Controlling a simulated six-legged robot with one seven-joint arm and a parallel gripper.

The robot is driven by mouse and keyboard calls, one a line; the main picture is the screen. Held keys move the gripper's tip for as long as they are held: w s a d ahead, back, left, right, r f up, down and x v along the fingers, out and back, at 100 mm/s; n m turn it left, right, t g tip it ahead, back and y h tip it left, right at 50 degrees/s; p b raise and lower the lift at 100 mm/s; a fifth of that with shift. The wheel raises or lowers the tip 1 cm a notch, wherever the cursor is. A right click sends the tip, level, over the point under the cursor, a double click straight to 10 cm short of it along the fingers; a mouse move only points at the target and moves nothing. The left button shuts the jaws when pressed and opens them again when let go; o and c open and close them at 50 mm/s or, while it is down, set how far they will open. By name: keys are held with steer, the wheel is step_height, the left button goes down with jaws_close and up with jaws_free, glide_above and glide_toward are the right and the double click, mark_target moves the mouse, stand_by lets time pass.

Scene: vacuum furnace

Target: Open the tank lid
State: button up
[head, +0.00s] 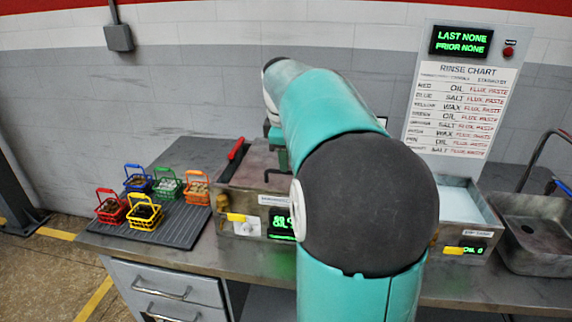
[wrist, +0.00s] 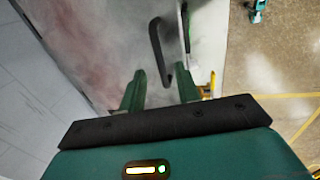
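The left tank (head: 240,226) stands on the bench, partly hidden behind my arm in the head view. Its flat, reddish-stained grey lid (head: 254,163) appears shut, and fills much of the wrist view (wrist: 110,40). A black bar handle (wrist: 157,45) stands on the lid. My gripper (wrist: 160,90) is open, with its two green fingers apart. The handle's near end shows between and just beyond the fingertips; I cannot tell whether they touch it. In the head view my arm hides the fingers.
Several coloured wire baskets (head: 143,212) stand on a dark ribbed mat (head: 185,228) at left. A red-and-black bar (head: 236,150) lies along the tank's left edge. A second tank (head: 464,213) and a sink (head: 530,230) are at right. A rinse chart (head: 465,110) stands behind.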

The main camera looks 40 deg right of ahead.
steer(key=shift+w+d+f, duration=0.1)
steer(key=shift+d+f, duration=0.05)
steer(key=shift+f, duration=0.6)
steer(key=shift+w+d+f, duration=0.1)
steer(key=shift+f, duration=0.65)
jaws_close()
